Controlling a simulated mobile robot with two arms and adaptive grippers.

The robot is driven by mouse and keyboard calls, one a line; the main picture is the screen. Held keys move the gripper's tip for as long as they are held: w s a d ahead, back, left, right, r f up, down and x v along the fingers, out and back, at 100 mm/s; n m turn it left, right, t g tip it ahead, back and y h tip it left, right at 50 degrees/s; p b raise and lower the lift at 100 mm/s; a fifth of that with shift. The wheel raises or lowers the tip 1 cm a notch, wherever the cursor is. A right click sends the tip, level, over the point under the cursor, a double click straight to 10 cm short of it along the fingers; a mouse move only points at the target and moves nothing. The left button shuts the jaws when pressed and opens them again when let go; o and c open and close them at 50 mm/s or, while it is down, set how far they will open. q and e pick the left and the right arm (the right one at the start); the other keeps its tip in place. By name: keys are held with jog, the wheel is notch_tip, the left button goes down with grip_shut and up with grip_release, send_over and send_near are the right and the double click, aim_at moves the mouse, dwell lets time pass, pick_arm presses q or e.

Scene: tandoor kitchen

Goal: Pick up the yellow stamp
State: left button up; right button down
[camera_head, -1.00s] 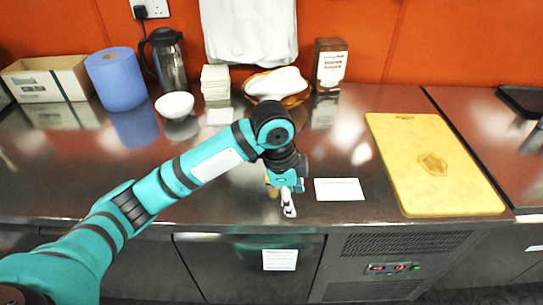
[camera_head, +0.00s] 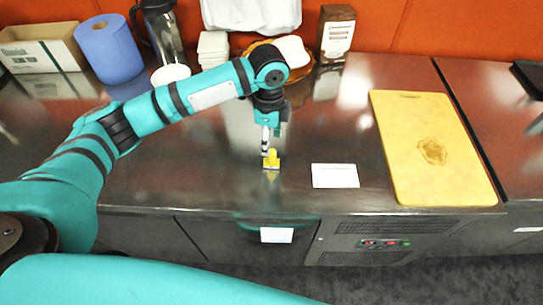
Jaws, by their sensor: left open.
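The small yellow stamp (camera_head: 271,158) stands upright on the dark counter, near its front edge, left of a white card. My left gripper (camera_head: 266,145) points down right at the stamp from above and behind it. Its jaws are open, and in this view the fingertips overlap the stamp's top. I cannot tell whether they touch it. My right gripper is not in view.
A white card (camera_head: 335,176) lies just right of the stamp. A yellow cutting board (camera_head: 410,150) lies further right. A white bowl (camera_head: 170,75), blue paper roll (camera_head: 108,50), steel flask (camera_head: 163,30) and brown box (camera_head: 336,35) stand at the back.

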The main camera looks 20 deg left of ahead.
aim_at(271, 156)
pick_arm(q)
notch_tip(271, 156, down, 2)
jog(key=shift+w+f, duration=0.1)
jog(key=shift+f, duration=0.05)
jog(key=shift+f+p, duration=0.35)
notch_tip(271, 156, down, 4)
jog(key=shift+w+d+r+p, duration=0.1)
jog(key=shift+d+r+p, duration=0.05)
jog(key=shift+p, duration=0.5)
jog(key=shift+f, duration=0.6)
jog(key=shift+r, duration=0.1)
grip_shut()
